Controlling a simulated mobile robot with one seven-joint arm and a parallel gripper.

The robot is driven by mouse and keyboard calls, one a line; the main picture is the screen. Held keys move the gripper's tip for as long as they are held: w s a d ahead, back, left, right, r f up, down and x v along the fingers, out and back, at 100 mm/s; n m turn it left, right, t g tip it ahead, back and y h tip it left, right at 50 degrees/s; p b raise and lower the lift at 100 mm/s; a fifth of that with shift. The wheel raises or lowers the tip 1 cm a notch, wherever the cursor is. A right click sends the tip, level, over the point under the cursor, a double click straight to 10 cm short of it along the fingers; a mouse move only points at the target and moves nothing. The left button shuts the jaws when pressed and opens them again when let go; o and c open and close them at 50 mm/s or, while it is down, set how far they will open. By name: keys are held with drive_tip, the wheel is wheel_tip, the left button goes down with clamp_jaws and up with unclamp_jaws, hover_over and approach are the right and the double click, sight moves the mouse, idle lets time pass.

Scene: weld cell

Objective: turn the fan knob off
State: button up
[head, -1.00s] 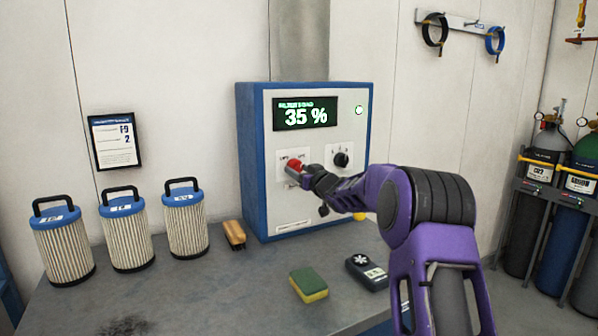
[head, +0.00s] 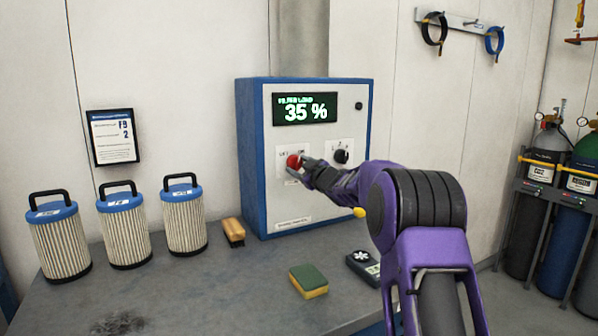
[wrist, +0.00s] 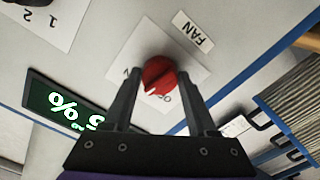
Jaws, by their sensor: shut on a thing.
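The red fan knob (head: 293,161) is on the front of the blue-and-white control box (head: 255,215). My gripper (head: 302,163) is at the knob in the head view and partly covers its plate. In the wrist view, the red knob (wrist: 160,72) sits between the two dark fingers of my gripper (wrist: 159,80), which are shut on it from both sides. Its white mark points downward in that picture, near the partly hidden OFF lettering. A FAN label (wrist: 194,32) is beside its plate. The display (head: 304,108) reads 35 %, and the small round lamp (head: 359,105) is dark.
A black knob (head: 342,157) is to the right of the red one. Several filter cartridges (head: 121,235), a brush (head: 233,232), a sponge (head: 309,281) and a dark handheld device (head: 361,262) stand or lie on the grey bench (head: 200,290). Gas cylinders (head: 580,235) stand at right.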

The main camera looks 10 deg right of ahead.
drive_tip(key=n+b, duration=0.2)
drive_tip(key=n, duration=0.3)
drive_tip(key=shift+n, duration=0.3)
drive_tip(key=n, duration=0.5)
drive_tip(key=shift+b, duration=0.3)
drive_tip(key=shift+n, duration=0.4)
drive_tip(key=o, duration=1.4)
drive_tip(key=shift+r, duration=0.1)
drive_tip(key=shift+c, duration=0.2)
drive_tip(key=shift+d, duration=0.1)
drive_tip(key=v, duration=1.7)
drive_tip(key=shift+s, duration=0.15)
drive_tip(key=shift+r, duration=0.1)
